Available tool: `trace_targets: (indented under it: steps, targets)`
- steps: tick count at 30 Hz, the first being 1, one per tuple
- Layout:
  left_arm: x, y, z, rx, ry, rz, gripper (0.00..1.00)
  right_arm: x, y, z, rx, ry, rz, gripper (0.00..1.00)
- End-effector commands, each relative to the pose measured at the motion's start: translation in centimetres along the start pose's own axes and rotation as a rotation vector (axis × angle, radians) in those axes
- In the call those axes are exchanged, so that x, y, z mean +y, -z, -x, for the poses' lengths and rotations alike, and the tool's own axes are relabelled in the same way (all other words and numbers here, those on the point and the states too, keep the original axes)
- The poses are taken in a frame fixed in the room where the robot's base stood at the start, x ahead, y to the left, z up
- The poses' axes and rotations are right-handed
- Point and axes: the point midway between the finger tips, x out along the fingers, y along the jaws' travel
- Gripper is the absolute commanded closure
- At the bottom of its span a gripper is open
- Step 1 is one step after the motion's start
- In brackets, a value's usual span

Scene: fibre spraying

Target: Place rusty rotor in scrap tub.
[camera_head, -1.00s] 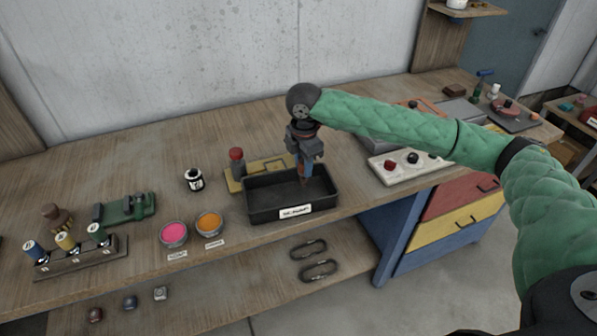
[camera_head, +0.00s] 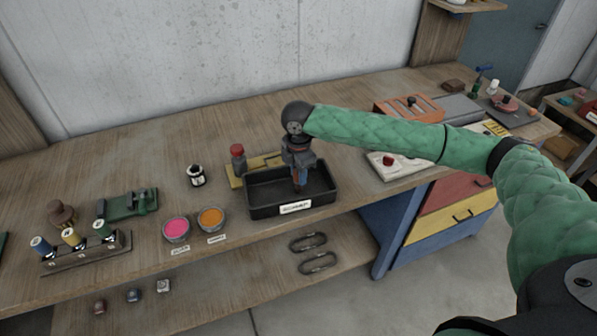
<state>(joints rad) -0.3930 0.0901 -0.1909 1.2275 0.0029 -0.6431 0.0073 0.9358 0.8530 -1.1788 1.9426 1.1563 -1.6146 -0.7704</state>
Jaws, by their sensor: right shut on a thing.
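The scrap tub (camera_head: 262,211) is a black open tray with a white label on its front wall, standing near the bench's front edge. My right gripper (camera_head: 298,184) points down into the tub from above. It is shut on a small rusty-brown piece, the rusty rotor (camera_head: 297,187), which shows only in part between the fingers. The rotor is inside the tub's outline; I cannot tell whether it touches the floor of the tub. My left gripper is not in view.
A yellow plate with a red-topped grey item (camera_head: 238,159) stands behind the tub. Pink (camera_head: 176,229) and orange (camera_head: 211,219) pots sit to its left. Bare bench lies behind.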

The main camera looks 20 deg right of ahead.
Motion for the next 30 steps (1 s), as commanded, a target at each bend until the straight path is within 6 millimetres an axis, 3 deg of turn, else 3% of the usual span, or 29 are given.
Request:
trace_targets:
  steps: [1,2,5,17,23,30]
  targets:
    - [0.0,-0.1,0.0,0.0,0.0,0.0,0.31,0.0,0.0,-0.1,0.0,0.001,0.0,1.0]
    - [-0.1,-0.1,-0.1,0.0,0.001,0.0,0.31,0.0,0.0,-0.2,0.0,0.001,0.0,0.68]
    - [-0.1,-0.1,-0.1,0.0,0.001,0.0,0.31,0.0,0.0,-0.1,0.0,0.001,0.0,0.49]
    - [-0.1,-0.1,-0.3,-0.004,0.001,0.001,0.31,0.1,0.0,0.3,0.0,-0.002,0.0,0.49]
    - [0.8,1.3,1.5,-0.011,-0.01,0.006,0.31,0.1,0.0,2.5,0.001,-0.003,0.001,0.49]
    - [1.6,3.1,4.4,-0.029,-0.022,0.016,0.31,0.1,0.0,6.7,0.0,-0.004,0.0,0.49]
